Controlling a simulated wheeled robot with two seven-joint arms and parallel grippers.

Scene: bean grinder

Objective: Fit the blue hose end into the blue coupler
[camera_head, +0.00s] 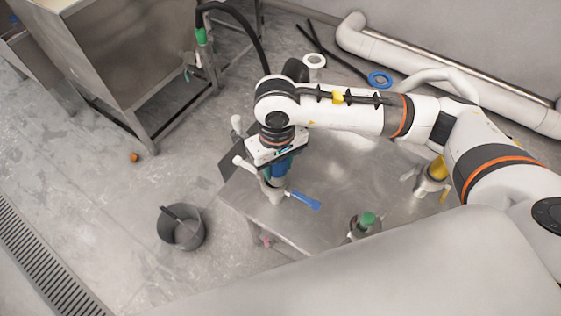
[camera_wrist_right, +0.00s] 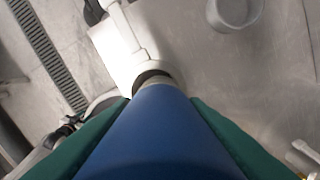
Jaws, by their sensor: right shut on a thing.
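My right gripper (camera_head: 275,163) points down over the near left part of the metal table. Its green fingers are shut on the blue hose end (camera_head: 283,168), which fills the lower middle of the right wrist view (camera_wrist_right: 155,140). Just below it in the head view stands a pale fitting (camera_head: 272,190) with a blue lever handle (camera_head: 304,200); I take this as the blue coupler. In the wrist view, the narrow tip of the hose end is at the dark mouth of a pale pipe (camera_wrist_right: 143,52). Whether it is inside cannot be told. My left gripper is not in view.
The metal table (camera_head: 335,185) also carries a fitting with a yellow part (camera_head: 436,170) and one with a green part (camera_head: 368,219). A dark bucket (camera_head: 181,229) stands on the floor at left. A steel cabinet (camera_head: 115,50) stands behind. My right arm crosses above the table.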

